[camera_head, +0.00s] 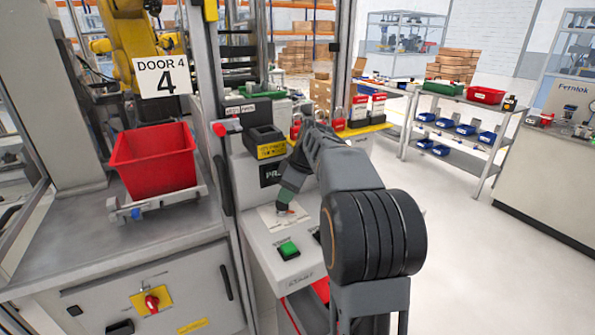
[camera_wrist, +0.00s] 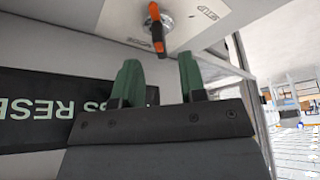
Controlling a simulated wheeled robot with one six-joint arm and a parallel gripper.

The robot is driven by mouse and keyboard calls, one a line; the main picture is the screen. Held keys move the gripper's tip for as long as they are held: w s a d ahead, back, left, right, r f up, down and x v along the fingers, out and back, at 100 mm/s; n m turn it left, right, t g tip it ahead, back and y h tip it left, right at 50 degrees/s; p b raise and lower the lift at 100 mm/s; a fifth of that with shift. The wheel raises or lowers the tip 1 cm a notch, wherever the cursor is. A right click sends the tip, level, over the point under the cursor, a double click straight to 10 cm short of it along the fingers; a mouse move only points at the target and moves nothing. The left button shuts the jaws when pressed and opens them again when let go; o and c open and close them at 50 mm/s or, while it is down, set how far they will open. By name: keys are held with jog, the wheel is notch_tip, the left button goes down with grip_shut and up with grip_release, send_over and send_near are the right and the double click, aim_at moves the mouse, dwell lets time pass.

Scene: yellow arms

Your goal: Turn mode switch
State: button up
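The mode switch is a small knob with an orange-red and black lever (camera_wrist: 156,28) on a round metal base, set in a white label plate (camera_wrist: 200,20) with partly legible lettering. In the head view the white plate (camera_head: 270,219) lies on the sloped grey console, with a bit of the red knob (camera_head: 283,208) showing below my gripper (camera_head: 287,197). In the wrist view my gripper (camera_wrist: 160,78) has its two green fingers apart with nothing between them. The knob is beyond the fingertips, in line with the gap, and does not appear touched.
A green button (camera_head: 288,249) sits on the console just in front of the plate. A black box with a yellow label (camera_head: 271,150) stands behind it. A red bin (camera_head: 154,160) is at left. A red rotary switch (camera_head: 151,302) is on the lower left cabinet. Open floor lies at right.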

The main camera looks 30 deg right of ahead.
jog(key=v, duration=0.9)
jog(key=shift+r+p, duration=0.3)
jog(key=shift+p, duration=0.05)
jog(key=shift+s+d, duration=0.1)
